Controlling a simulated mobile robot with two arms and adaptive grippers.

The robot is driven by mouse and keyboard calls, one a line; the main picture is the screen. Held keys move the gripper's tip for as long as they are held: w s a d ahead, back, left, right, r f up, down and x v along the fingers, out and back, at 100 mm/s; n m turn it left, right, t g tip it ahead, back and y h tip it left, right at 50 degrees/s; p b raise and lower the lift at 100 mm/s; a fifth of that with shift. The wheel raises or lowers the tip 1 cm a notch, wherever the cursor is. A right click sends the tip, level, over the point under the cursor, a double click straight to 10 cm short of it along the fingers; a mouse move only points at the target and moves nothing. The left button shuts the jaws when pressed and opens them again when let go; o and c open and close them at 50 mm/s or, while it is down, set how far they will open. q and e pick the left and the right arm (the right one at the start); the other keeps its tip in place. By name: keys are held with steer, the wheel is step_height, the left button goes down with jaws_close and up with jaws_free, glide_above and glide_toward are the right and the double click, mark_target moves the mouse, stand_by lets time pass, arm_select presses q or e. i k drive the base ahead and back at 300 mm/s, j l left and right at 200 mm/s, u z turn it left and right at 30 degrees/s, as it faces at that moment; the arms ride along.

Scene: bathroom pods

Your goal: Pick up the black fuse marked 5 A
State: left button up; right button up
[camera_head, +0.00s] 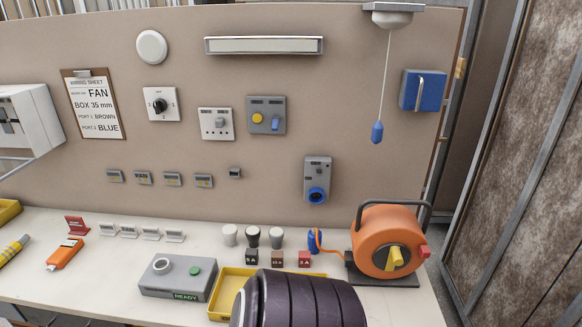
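A small black block, likely the black fuse (251,257), stands on the white bench at the left end of a short row. Its marking is too small to read surely. Beside it are a brown block (278,258) and a red block (304,259) that seems marked 3 A. Dark and white round-topped pieces stand just behind the row. Neither gripper shows. A dark banded part of mine fills the bottom middle, in front of the row, and hides part of the bench and of a yellow tray.
The yellow tray (222,308) and a grey box reading READY (178,294) stand left of my dark part. An orange cable reel (388,241) stands at the right, beside a blue piece (314,240). An orange tool (64,253) lies at left. Switches hang on the back panel.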

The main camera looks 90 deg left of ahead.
mark_target(252, 257)
steer(key=u, duration=2.85)
